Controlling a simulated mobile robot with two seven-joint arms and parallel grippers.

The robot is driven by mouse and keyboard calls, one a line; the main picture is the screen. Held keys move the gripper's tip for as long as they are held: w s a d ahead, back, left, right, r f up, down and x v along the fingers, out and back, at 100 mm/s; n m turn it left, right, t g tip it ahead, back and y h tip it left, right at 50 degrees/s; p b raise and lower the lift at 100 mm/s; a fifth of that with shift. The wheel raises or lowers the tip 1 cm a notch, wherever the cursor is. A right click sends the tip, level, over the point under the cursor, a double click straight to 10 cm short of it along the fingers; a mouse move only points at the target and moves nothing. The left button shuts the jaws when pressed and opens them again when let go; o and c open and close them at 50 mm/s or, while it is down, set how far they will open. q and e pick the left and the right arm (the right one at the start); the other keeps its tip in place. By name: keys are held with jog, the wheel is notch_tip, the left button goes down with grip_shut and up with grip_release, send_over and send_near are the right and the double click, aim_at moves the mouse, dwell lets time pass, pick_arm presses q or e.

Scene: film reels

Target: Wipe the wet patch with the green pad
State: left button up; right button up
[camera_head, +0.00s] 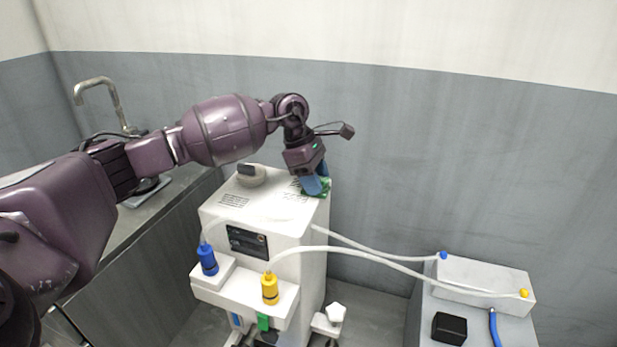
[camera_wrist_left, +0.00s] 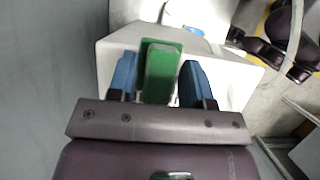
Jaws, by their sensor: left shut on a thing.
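The green pad (camera_head: 323,190) is at the back right of the top of a white machine (camera_head: 230,212). My left gripper (camera_head: 314,187) points down there with its blue fingers on the pad. In the left wrist view the green pad (camera_wrist_left: 161,72) sits between the two blue fingers (camera_wrist_left: 158,80), which are shut on it. The pad looks to be at the machine's top surface, but I cannot tell if it presses on it. No clear outline of the wet patch shows; the machine's top has faint dark markings beside the pad. My right gripper is not in view.
A grey cap (camera_head: 251,175) stands on the machine top, left of the pad. A blue bottle (camera_head: 207,259) and a yellow bottle (camera_head: 270,288) are at its front. White tubes run right to a white box (camera_head: 485,285). A sink tap (camera_head: 100,95) is at left.

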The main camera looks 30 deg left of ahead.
aim_at(300, 194)
pick_arm(q)
jog(key=shift+s+d+p, duration=0.3)
jog(key=shift+s, duration=0.5)
jog(key=shift+a+f, duration=0.2)
jog(key=shift+s+a, duration=0.25)
jog(key=shift+a, duration=0.5)
jog(key=shift+s+a, duration=0.2)
jog(key=shift+a, duration=0.55)
